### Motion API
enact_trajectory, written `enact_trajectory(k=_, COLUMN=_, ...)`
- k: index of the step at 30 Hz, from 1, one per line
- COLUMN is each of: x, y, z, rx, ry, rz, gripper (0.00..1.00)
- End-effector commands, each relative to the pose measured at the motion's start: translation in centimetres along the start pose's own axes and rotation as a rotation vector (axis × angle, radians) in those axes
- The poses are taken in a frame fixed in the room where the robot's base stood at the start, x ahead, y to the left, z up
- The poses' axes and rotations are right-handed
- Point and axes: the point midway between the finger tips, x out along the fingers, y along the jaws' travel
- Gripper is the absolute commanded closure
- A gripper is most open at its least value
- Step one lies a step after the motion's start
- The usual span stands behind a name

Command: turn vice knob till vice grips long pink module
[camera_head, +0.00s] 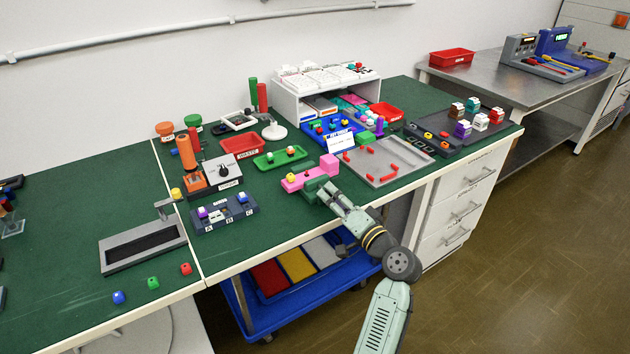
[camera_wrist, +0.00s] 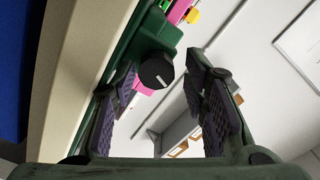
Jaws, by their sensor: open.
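The long pink module (camera_head: 297,181) lies at the green vice (camera_head: 314,185) near the front edge of the green bench, with a yellow piece on it. Pink also shows past the vice at the top of the wrist view (camera_wrist: 178,12). The black vice knob (camera_wrist: 156,71) sticks out of the green vice body (camera_wrist: 152,30) in the wrist view; my arm hides it in the head view. My gripper (camera_head: 326,193) is open at the vice. In the wrist view, the knob lies near the fingertips, closer to the left finger. I cannot tell whether the jaws touch the module.
A larger pink block (camera_head: 329,164) stands just behind the vice. A grey tray with red pieces (camera_head: 372,172) is to the right, and a green tray (camera_head: 280,158) is behind.

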Motion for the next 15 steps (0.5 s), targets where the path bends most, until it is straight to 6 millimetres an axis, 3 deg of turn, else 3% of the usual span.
enact_trajectory(k=7, x=-0.13, y=0.77, z=0.17, rx=-0.098, ry=0.001, rz=0.009, gripper=0.53)
enact_trajectory(k=15, x=-0.11, y=0.61, z=0.18, rx=-0.488, ry=0.002, rz=0.006, gripper=0.53)
